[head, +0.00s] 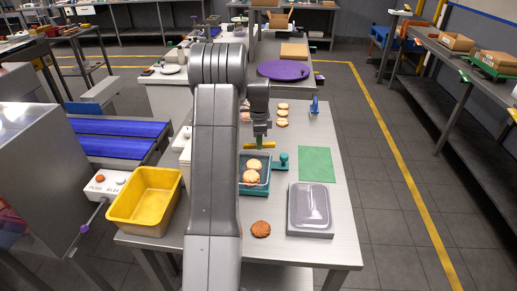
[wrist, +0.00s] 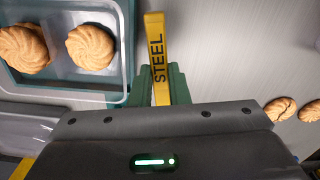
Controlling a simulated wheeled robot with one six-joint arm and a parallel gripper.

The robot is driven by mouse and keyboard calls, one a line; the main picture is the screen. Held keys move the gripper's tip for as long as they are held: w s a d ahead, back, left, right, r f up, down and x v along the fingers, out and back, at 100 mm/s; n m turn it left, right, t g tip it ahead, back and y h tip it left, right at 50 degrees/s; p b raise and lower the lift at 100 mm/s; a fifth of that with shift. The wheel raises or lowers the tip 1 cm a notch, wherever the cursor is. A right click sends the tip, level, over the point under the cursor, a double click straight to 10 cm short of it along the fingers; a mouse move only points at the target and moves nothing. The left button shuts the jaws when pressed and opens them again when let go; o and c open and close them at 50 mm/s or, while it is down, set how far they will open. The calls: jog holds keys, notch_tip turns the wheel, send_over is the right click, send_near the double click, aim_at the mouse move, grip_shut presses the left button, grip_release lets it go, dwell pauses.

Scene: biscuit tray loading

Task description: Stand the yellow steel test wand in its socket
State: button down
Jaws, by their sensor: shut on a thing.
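The yellow wand marked STEEL (wrist: 158,58) is between the green fingers of my gripper (wrist: 162,88) in the wrist view. In the head view my gripper (head: 261,139) is shut on the wand (head: 259,146), which lies about level, just above the far edge of the biscuit tray (head: 267,186). A dark green piece with a round knob (head: 283,160) stands right of the tray; I cannot tell whether it is the socket. No empty socket shows clearly, and my arm hides part of the table.
Biscuits lie in the tray (wrist: 128,50), with loose ones (head: 282,114) behind it and one brown biscuit (head: 261,229) in front. A lidded grey box (head: 311,211), green mat (head: 315,164) and blue item (head: 314,105) are right. A yellow bin (head: 146,199) is left.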

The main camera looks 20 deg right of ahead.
jog(key=shift+f, duration=1.85)
jog(key=c, duration=1.8)
grip_release()
jog(key=shift+f, duration=0.2)
jog(key=shift+o, duration=0.6)
jog(key=shift+r, duration=0.1)
